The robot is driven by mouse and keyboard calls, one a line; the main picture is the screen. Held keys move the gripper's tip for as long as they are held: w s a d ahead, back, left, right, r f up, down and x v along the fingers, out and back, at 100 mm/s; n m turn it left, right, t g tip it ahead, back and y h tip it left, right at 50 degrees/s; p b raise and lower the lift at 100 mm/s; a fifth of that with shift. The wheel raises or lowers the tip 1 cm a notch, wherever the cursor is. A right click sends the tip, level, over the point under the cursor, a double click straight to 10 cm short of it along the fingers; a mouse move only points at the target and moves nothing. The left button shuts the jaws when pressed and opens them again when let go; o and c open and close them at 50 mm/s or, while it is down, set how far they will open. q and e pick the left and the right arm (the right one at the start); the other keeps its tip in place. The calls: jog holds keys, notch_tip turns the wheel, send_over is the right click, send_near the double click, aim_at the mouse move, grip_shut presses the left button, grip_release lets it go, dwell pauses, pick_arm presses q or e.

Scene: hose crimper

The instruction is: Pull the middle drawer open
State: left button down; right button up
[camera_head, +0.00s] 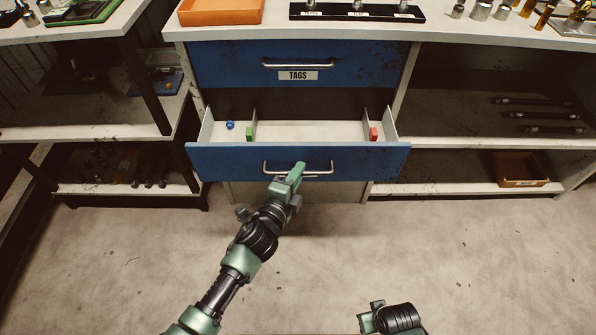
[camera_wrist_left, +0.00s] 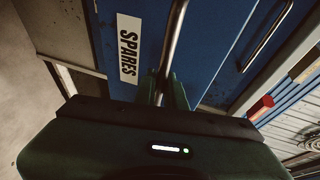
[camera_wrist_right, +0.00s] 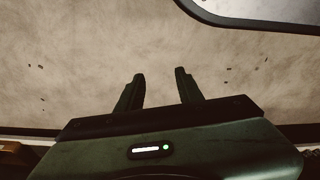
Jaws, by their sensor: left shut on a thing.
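The middle drawer (camera_head: 225,163) has a worn blue front and stands pulled out below the shut TAGS drawer (camera_head: 225,65). Its inside shows, with dividers, a blue ring-like item (camera_head: 230,125), a green block (camera_head: 249,134) and a red block (camera_head: 374,134). My left gripper (camera_head: 298,170) is shut on its metal handle (camera_head: 321,174). The left wrist view shows the handle (camera_wrist_left: 174,42) running between the fingers, beside a SPARES label (camera_wrist_left: 129,48). My right gripper (camera_wrist_right: 160,85) is open and empty above the floor; only part of it shows in the head view.
Open shelves flank the drawers, with a brown box (camera_head: 520,168) at the lower right. The worktop (camera_head: 350,29) above holds an orange tray (camera_head: 220,11) and a black rack (camera_head: 356,13). The concrete floor (camera_head: 480,250) in front is clear.

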pick_arm(q)
jog(key=c, duration=1.5)
grip_release()
